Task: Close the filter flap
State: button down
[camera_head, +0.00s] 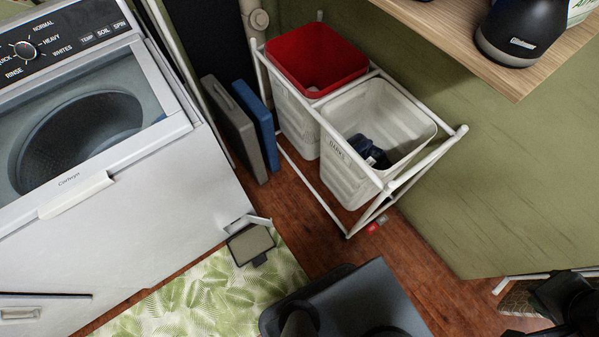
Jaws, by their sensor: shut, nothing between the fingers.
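The filter flap (250,244) is at the lower right corner of the white washing machine (180,190). It stands open, swung out from the front panel, low over the leaf-patterned mat. Its face is grey with a dark rim, and a pale bracket-like edge joins it to the machine. The filter opening behind it is hidden. A black part of my arm shows at the bottom right edge, far to the right of the flap. I cannot make out the fingers of my gripper.
A laundry rack with a red bin (316,57) and a white bin (343,165) stands right of the machine. Grey and blue panels (262,125) lean between them. A green leaf-patterned mat (190,300) covers floor before the machine. A wooden shelf (470,40) juts in above right.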

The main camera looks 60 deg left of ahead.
aim_at(253, 219)
jog(key=i, duration=0.45)
jog(key=u, duration=3.6)
jog(key=i, duration=0.5)
